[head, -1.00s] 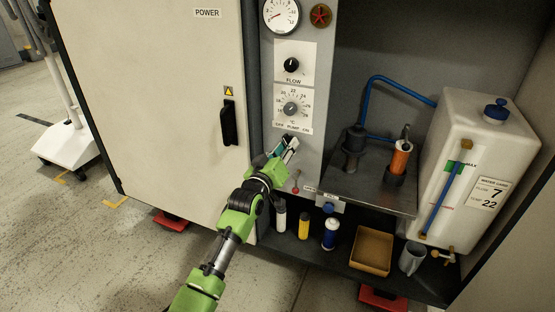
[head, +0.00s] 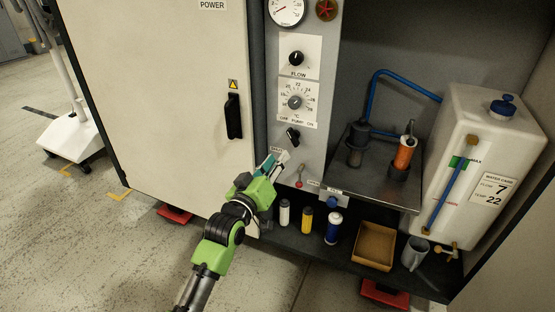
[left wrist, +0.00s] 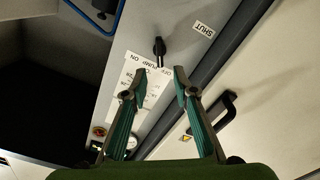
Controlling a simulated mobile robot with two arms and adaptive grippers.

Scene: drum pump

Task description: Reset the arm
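My left gripper (head: 275,160) is just below and left of the black pump switch (head: 292,136) on the grey control panel (head: 307,160). In the left wrist view, my left gripper (left wrist: 158,82) has its two fingers apart with nothing between them. The pump switch (left wrist: 159,47) lies beyond the fingertips there, and a gap seems to separate them. The switch handle tilts up-left in the head view, between the OFF and ON labels. My right gripper is not in view.
The cabinet door (head: 150,100) with its black handle (head: 233,117) is left of the panel. Right of it are a metal shelf (head: 375,182), a white water tank (head: 480,165) and blue pipes. Bottles, a yellow tray (head: 374,246) and a grey jug (head: 414,253) stand below.

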